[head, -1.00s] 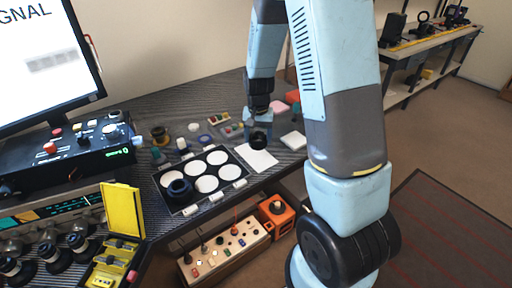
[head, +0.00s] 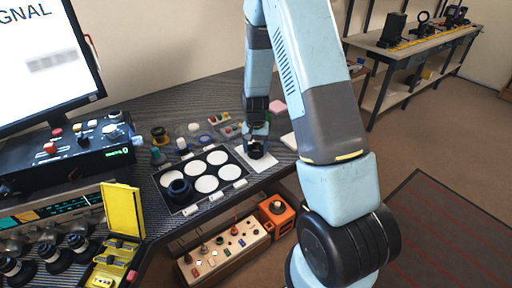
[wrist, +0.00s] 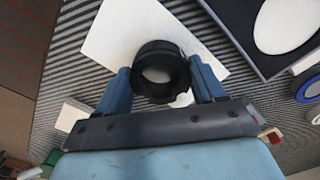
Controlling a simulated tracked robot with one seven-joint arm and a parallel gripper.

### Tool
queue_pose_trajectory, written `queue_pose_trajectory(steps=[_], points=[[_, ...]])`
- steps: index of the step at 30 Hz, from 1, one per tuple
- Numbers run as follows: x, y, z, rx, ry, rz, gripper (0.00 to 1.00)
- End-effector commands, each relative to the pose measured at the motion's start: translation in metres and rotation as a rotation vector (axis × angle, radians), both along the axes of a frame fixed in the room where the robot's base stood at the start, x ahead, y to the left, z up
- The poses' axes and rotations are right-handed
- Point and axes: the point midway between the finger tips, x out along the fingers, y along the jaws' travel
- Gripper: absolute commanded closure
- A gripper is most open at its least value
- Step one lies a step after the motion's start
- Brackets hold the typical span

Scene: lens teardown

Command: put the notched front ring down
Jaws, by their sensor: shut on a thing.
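The notched front ring (wrist: 158,68) is a black open ring with a gap at its lower edge in the wrist view. My gripper (wrist: 162,84) is shut on it, with a blue finger on each side. Behind the ring is a white sheet (wrist: 110,32) on the striped table. In the head view my gripper (head: 256,146) and the dark ring (head: 256,153) are over the white sheet (head: 262,165). I cannot tell whether the ring touches the sheet.
A black tray (head: 163,180) with several white discs lies left of the sheet, with a dark lens part (head: 180,189) on its front left. A white block (head: 290,141) is right of my gripper. Small parts lie behind the tray.

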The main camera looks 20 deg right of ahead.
Motion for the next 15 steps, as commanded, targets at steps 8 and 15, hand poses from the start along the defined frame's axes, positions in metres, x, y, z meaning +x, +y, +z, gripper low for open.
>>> queue_pose_trajectory(steps=[8, 15], points=[[0.0000, -0.0003, -0.0012, 0.000, 0.000, -0.001, 0.74], [0.0001, -0.0007, -0.0011, 0.000, 0.000, -0.002, 0.10]])
